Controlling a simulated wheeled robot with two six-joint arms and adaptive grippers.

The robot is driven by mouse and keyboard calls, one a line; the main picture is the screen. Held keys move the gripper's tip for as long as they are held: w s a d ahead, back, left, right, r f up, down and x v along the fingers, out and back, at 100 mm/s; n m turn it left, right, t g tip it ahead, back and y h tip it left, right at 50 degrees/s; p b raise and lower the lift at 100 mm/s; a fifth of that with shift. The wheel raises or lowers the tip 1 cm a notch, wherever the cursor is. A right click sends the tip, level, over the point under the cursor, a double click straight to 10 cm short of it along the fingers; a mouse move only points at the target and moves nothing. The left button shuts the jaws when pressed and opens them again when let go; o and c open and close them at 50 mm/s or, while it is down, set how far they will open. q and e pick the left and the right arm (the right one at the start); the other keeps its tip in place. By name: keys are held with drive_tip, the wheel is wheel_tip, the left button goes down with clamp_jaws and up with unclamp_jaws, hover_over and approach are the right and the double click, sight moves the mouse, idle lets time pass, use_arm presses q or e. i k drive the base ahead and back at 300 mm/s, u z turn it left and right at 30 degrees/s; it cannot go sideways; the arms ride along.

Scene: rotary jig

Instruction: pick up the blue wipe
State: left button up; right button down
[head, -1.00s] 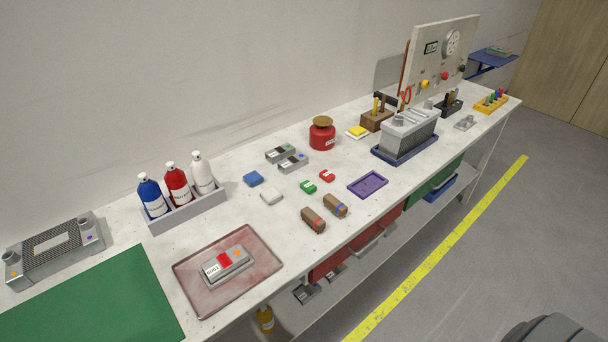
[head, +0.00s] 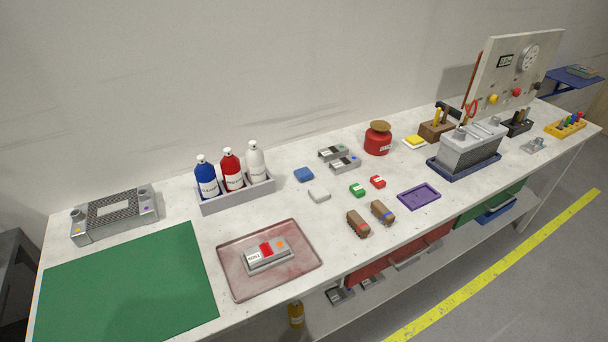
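The blue wipe (head: 304,174) is a small blue block-like pad lying flat on the white workbench. It sits behind a similar white pad (head: 319,195) and to the right of the bottle tray (head: 237,194). Nothing covers it. Neither of my grippers shows in the head view.
A red tray (head: 232,277) holding a grey device and a green mat (head: 130,285) lie at the front left. Blue, red and white bottles stand in the bottle tray. Brown rolls (head: 358,224), small green and red parts, grey modules (head: 345,164) and a red pot (head: 377,139) surround the wipe.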

sight(303, 174)
drive_tip(key=u, duration=4.1)
drive_tip(key=k, duration=2.2)
drive_tip(key=z, duration=1.1)
